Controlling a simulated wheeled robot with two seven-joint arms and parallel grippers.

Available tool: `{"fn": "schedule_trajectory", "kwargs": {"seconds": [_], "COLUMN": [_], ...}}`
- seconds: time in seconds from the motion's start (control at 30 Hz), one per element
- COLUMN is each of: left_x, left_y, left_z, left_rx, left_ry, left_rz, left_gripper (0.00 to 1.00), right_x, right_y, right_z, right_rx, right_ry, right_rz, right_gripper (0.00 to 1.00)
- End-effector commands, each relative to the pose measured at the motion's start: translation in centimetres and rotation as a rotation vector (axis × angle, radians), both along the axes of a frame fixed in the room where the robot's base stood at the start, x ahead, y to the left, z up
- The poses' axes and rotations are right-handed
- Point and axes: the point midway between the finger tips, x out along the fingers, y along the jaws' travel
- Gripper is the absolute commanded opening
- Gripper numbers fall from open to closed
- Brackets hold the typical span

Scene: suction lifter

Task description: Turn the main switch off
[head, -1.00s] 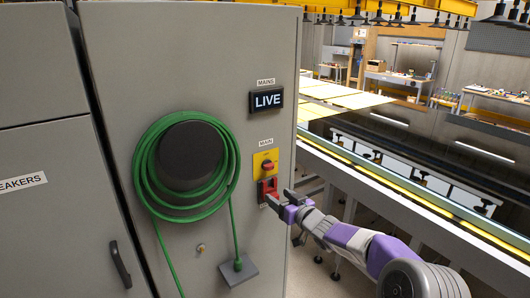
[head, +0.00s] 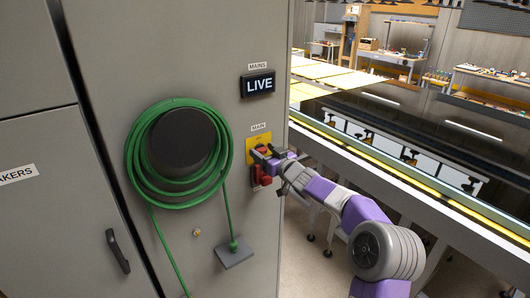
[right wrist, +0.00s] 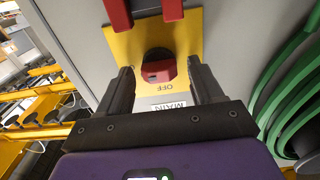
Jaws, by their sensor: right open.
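The main switch is a red knob (right wrist: 158,68) on a yellow plate (right wrist: 128,45) marked OFF, on the grey cabinet door. In the head view the yellow plate (head: 252,141) shows under the MAIN label, and my gripper partly hides the knob. My right gripper (head: 261,154) is in front of the switch. In the right wrist view my right gripper (right wrist: 161,70) is open, with one finger on each side of the knob and gaps between. A lit display (head: 258,84) above reads LIVE. My left gripper is not in view.
A red bracket-like part (head: 261,178) sits just below the switch. A green cable coil (head: 133,153) hangs on a dark round holder left of it, its end running to a grey block (head: 235,252). A long conveyor-like bench (head: 400,195) stands at the right.

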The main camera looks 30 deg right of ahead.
Motion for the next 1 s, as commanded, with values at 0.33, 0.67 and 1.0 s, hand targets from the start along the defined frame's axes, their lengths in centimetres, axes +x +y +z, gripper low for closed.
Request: {"fn": "schedule_trajectory", "kwargs": {"seconds": [0.33,0.67,1.0], "left_x": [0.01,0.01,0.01], "left_y": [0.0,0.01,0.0], "left_z": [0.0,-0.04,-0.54], "left_rx": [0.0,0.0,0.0], "left_ry": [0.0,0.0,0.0], "left_rz": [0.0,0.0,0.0], "left_gripper": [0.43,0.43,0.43], "right_x": [-0.03,-0.04,-0.05], "right_y": [0.01,0.01,0.1], "right_z": [-0.01,-0.03,-0.08], "right_rx": [0.0,-0.013,-0.176], "right_ry": [0.0,0.0,-0.014], "right_rz": [0.0,0.0,0.0], "right_gripper": [0.31,0.12,0.12]}}
